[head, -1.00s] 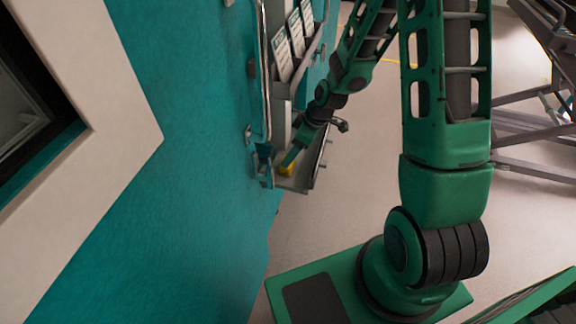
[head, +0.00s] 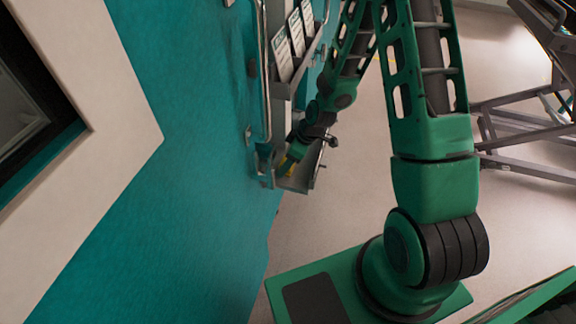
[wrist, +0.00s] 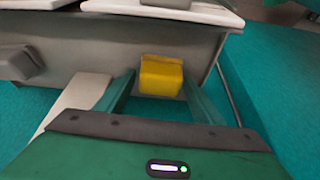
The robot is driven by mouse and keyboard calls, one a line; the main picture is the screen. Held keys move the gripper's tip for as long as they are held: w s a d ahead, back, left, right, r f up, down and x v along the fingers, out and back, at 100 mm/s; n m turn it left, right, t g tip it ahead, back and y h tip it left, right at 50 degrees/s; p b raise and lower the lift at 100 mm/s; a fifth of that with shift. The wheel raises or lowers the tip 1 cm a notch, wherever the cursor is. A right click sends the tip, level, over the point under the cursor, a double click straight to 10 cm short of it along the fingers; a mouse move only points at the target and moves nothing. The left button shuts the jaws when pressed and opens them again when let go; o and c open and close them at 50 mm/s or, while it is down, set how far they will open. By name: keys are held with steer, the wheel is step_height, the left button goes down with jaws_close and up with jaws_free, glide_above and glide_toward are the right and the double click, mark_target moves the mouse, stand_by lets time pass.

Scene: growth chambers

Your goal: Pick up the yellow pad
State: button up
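The yellow pad (wrist: 161,76) is a small block in the wrist view, against the grey wall of a tray (wrist: 100,52). In the head view a sliver of the pad (head: 286,167) shows at the bottom of the wall-mounted tray (head: 298,182), mostly hidden by my gripper. My gripper (wrist: 157,84) has its two green fingers spread apart, one on each side of the pad. I cannot tell whether the fingers touch it. In the head view my gripper (head: 293,157) reaches down into the tray.
The tray hangs on a teal wall (head: 190,170) beside a metal handle bar (head: 265,80). White labelled cards (head: 282,58) stand in a rack above it. A grey metal frame (head: 520,130) stands at the right. Pale floor (head: 340,215) lies open below.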

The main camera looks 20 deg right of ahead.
steer(key=c, duration=0.7)
steer(key=shift+d+r, duration=0.1)
steer(key=shift+r, duration=0.05)
steer(key=shift+s+d+r, duration=0.1)
steer(key=shift+r, duration=0.35)
step_height(320, 180, up, 10)
steer(key=s+d, duration=1.1)
steer(key=d, duration=0.4)
steer(key=shift+s+d+r, duration=0.15)
steer(key=shift+s+d, duration=0.15)
steer(key=shift+d, duration=0.1)
steer(key=shift+o, duration=0.5)
steer(key=shift+w, duration=0.1)
